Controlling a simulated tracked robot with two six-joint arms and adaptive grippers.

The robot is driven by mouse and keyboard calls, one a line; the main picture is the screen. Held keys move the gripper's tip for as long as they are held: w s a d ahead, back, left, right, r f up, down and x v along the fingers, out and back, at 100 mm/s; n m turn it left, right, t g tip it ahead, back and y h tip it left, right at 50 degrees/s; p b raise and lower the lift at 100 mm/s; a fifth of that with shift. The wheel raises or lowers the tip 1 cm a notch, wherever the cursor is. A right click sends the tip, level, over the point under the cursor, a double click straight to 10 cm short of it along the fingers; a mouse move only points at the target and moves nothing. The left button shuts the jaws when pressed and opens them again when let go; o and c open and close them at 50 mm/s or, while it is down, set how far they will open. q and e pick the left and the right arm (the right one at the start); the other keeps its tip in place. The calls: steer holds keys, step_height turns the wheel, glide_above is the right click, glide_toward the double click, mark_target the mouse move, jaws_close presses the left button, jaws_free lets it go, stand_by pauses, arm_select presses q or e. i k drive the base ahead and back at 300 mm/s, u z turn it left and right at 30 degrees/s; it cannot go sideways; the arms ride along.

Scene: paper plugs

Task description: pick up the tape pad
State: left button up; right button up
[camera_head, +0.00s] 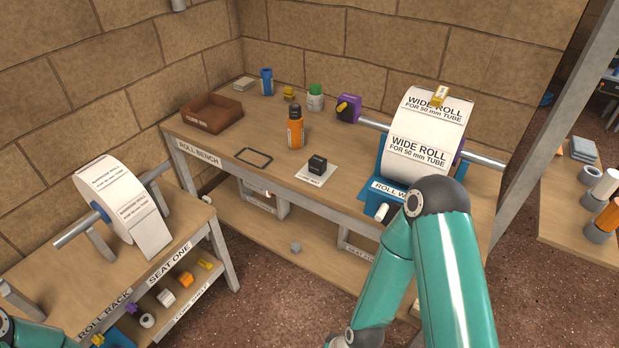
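No object in view carries a readable tape pad label. A small black block (317,164) sits on a white square mat (327,175) near the front edge of the roll bench; the print on the mat is too small to read. A flat pale pad-like stack (243,84) lies at the bench's back left. A grey-blue flat stack (583,148) lies on the table at the far right. I cannot tell which is the tape pad. My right arm rises at lower right and bends down at its elbow; its gripper is outside the frame. Only a bit of my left arm shows at bottom left.
The roll bench (215,150) holds a brown tray (208,113), an orange bottle (295,130), a black frame (253,157) and a wide paper roll (425,130). A narrow roll (108,195) stands on the rack at left. The bench's front middle has free room.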

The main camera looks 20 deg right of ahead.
mark_target(317, 165)
steer(key=z, duration=0.15)
steer(key=i, duration=0.9)
steer(key=u, duration=0.05)
